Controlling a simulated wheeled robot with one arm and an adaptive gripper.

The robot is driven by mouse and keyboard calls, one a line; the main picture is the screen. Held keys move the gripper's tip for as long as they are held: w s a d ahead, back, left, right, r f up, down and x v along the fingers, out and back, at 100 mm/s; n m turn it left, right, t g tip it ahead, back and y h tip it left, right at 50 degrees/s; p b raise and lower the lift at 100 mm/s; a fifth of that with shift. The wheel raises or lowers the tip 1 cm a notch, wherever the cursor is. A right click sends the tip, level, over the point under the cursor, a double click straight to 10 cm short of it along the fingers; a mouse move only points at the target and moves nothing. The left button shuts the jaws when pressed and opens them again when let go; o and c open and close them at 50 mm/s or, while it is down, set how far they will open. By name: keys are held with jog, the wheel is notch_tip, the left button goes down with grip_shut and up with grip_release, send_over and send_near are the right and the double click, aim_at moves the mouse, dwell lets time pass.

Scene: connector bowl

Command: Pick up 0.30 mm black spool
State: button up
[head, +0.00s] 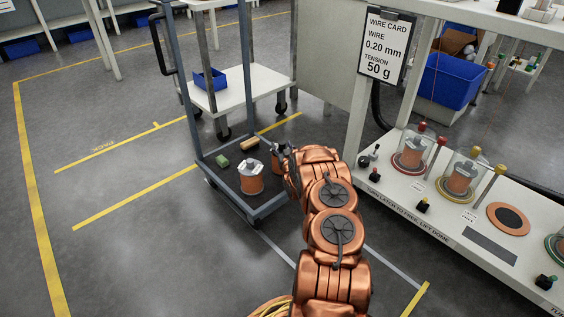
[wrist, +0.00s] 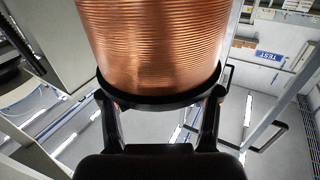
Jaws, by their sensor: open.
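A copper-wound spool (head: 251,180) with a pale grey top stands upright on the cart's lower shelf. In the wrist view my gripper (wrist: 160,97) is open, with one finger at each side of the black flange. I cannot tell whether the fingers touch it.
The bench (head: 462,232) at right carries domed spools and an orange disc (head: 508,218). Floor at left is clear.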

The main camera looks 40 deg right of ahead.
grip_shut()
dwell(0.5)
